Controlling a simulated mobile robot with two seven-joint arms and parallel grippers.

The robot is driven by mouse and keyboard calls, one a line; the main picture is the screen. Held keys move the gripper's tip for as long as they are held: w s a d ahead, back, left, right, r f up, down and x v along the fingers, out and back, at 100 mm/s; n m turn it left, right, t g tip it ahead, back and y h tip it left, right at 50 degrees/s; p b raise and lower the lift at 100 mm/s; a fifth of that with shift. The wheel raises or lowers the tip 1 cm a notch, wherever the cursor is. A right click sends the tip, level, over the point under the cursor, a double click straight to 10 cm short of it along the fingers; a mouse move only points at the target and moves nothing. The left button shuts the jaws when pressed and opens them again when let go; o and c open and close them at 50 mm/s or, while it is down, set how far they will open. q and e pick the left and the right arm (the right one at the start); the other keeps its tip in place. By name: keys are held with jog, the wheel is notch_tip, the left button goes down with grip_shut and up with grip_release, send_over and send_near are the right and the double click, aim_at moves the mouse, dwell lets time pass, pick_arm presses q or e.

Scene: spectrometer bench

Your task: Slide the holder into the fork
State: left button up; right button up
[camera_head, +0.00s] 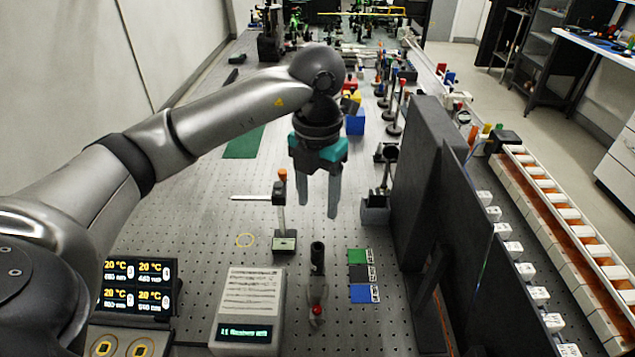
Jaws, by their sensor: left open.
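A short black upright cylinder, which looks like the holder (317,257), stands on the perforated bench near the front middle. Just in front of it lies a small grey piece with a red knob, which looks like the fork (317,297). I cannot tell whether the two touch. My left gripper (319,214) hangs fingers down above the bench, behind the holder in the picture. Its two grey fingers are apart with nothing between them. My right gripper is not in view.
A post with an orange top (282,188) and a white rod stands left of my gripper. A dark post mount (376,213) and tall black panels (416,180) stand to the right. A grey display box (251,300) and coloured tiles (361,272) flank the fork.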

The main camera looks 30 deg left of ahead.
aim_at(317, 251)
pick_arm(q)
notch_tip(317, 251, down, 14)
jog(key=shift+s+f+b, duration=0.1)
jog(key=shift+f+b, duration=0.1)
jog(key=shift+b, duration=0.15)
grip_shut()
dwell(0.6)
